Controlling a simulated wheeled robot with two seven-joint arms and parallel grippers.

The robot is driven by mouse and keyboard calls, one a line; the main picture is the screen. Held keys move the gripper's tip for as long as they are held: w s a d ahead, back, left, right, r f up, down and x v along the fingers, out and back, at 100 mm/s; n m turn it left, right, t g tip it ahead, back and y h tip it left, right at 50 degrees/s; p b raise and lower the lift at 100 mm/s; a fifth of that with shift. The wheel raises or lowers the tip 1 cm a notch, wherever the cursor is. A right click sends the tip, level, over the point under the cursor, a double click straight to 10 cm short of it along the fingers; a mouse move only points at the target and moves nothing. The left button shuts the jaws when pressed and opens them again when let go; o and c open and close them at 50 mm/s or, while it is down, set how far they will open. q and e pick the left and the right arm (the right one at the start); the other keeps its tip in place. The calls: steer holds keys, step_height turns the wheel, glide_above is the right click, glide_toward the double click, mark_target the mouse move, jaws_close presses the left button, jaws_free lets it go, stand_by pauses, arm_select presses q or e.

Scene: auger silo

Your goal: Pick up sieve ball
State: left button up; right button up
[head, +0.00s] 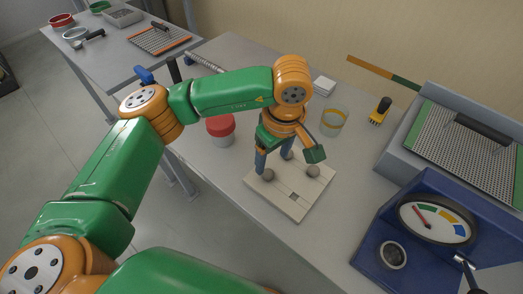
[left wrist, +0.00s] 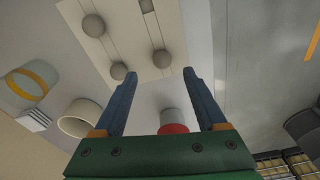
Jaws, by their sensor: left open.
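Several small grey balls sit on a pale board with a square hole (head: 293,196). In the head view one ball (head: 268,175) is at the near left, one (head: 313,171) at the right, and one is partly hidden behind my gripper. My left gripper (head: 273,166) points down over the board, its blue fingers open and empty. In the left wrist view (left wrist: 158,72), one ball (left wrist: 161,58) shows between the fingertips, one (left wrist: 118,71) by the left fingertip, and another (left wrist: 93,25) farther off. I cannot tell which is the sieve ball. My right gripper is out of view.
A red-lidded jar (head: 220,131) stands left of the board. A yellow-banded clear jar (head: 334,120) and a yellow-black brush (head: 380,111) stand behind it. A blue gauge box (head: 421,239) and a grey mesh tray (head: 460,150) fill the right side. A white cup (left wrist: 80,118) shows in the wrist view.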

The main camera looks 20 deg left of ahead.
mark_target(268, 172)
arm_select(q)
steer(key=shift+f, duration=0.25)
steer(key=f+p, duration=0.2)
steer(key=shift+s+p, duration=0.3)
steer(key=shift+s, duration=0.05)
steer(key=f, duration=0.3)
steer(key=shift+w+a+f+p, duration=0.3)
steer(key=shift+a+f, duration=0.1)
steer(key=shift+w, duration=0.1)
steer(key=c, duration=0.8)
jaws_close()
